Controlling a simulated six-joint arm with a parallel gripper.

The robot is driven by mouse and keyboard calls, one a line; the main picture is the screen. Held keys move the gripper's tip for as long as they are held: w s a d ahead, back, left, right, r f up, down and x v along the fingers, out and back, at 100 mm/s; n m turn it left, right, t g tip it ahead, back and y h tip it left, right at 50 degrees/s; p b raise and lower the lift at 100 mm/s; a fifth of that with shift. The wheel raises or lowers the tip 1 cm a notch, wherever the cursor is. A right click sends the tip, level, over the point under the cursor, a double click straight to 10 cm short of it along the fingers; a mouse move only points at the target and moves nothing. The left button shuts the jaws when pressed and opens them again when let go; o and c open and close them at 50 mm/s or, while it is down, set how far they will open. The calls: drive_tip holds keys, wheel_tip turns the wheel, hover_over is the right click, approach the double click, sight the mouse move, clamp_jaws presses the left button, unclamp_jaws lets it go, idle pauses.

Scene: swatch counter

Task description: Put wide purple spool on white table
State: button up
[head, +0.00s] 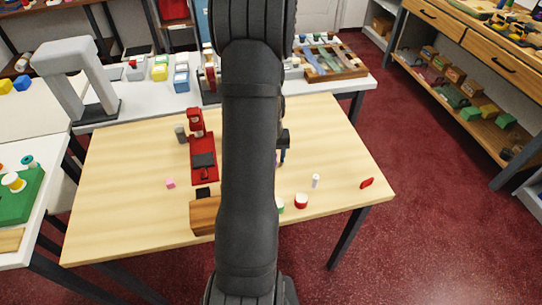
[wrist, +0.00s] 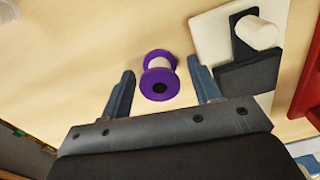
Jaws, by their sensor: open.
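The purple spool (wrist: 158,84) has two purple flanges, a pale core and a dark centre hole. It is on the light wood table (wrist: 70,50), and one flange faces the wrist camera. My gripper (wrist: 161,72) is open, with one blue-grey finger on each side of the spool and a visible gap to each. In the head view my arm hides the spool and most of the gripper. Two white-topped tables show there: one at the left (head: 50,122) and one at the back (head: 150,105).
A red stand (head: 203,163) and a wooden block (head: 203,214) are on the wood table. A white cylinder (wrist: 258,32) on a black and white base is close right of the spool in the wrist view. A green board (head: 22,212) with spools occupies part of the left white table.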

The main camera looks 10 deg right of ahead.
wheel_tip(320, 180, up, 12)
drive_tip(key=shift+f, duration=0.25)
drive_tip(key=shift+o, duration=0.4)
drive_tip(key=shift+r, duration=0.4)
drive_tip(key=s+a+r+n+t+h, duration=0.1)
drive_tip(key=s+a+r+n+h, duration=0.15)
drive_tip(key=n, duration=1.05)
drive_tip(key=s+a+r+n+t+h, duration=0.1)
drive_tip(key=a+r+n+h, duration=0.15)
drive_tip(key=n, duration=0.95)
drive_tip(key=shift+y, duration=0.5)
drive_tip(key=x, duration=1.2)
drive_tip(key=shift+w+a+f, duration=0.25)
drive_tip(key=shift+w+f, duration=0.05)
drive_tip(key=shift+f, duration=0.05)
drive_tip(key=shift+a+x, duration=0.1)
drive_tip(key=shift+x, duration=1.3)
drive_tip(key=shift+a+x, duration=0.15)
drive_tip(key=shift+x, duration=1.25)
drive_tip(key=shift+s+f, duration=0.1)
